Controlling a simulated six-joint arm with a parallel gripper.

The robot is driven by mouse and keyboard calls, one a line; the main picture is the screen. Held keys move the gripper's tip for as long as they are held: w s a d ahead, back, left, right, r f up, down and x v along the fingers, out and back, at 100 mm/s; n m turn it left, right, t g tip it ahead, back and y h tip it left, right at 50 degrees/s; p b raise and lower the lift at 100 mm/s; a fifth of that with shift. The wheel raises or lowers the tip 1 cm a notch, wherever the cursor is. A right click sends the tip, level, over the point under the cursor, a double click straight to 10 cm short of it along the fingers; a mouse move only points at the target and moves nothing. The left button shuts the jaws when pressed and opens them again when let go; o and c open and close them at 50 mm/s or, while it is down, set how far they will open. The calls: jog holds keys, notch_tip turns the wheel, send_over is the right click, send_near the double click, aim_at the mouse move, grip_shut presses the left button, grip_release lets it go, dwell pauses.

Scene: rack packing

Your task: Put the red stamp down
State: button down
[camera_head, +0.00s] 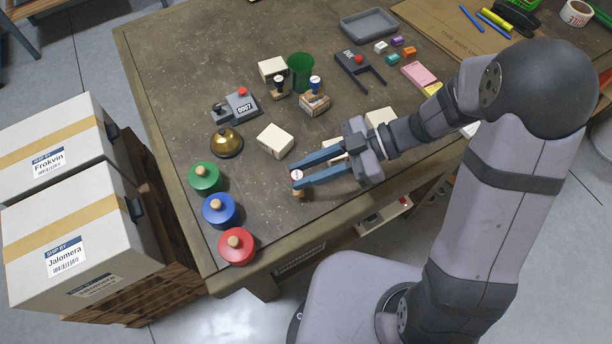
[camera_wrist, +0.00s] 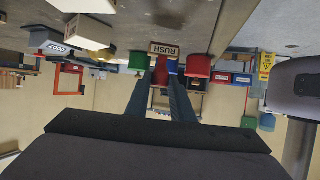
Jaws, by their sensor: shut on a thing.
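The red stamp (camera_head: 297,175) is between the tips of my gripper (camera_head: 298,178), which is shut on it near the table's front edge. Its red-rimmed white round top faces up in the head view, and a small wooden part shows just below the fingers. In the wrist view, a wooden block marked RUSH (camera_wrist: 163,50) shows past the fingertips (camera_wrist: 160,80), with red beside it. The stamp's underside is hidden in the head view, so I cannot tell whether it touches the table (camera_head: 264,210).
Green (camera_head: 204,178), blue (camera_head: 219,210) and red (camera_head: 237,246) round pots stand left of my gripper. A brass bell (camera_head: 226,143), a white box (camera_head: 275,140) and a blue-handled stamp (camera_head: 314,97) are behind. Bare tabletop lies between the pots and my fingertips.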

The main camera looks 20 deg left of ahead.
jog(key=shift+f, duration=1.3)
jog(key=shift+f, duration=0.1)
jog(key=c, duration=1.5)
grip_release()
jog(key=shift+c, duration=0.2)
jog(key=shift+w+d+r, duration=0.3)
jog(key=shift+d, duration=0.1)
jog(key=v, duration=1.1)
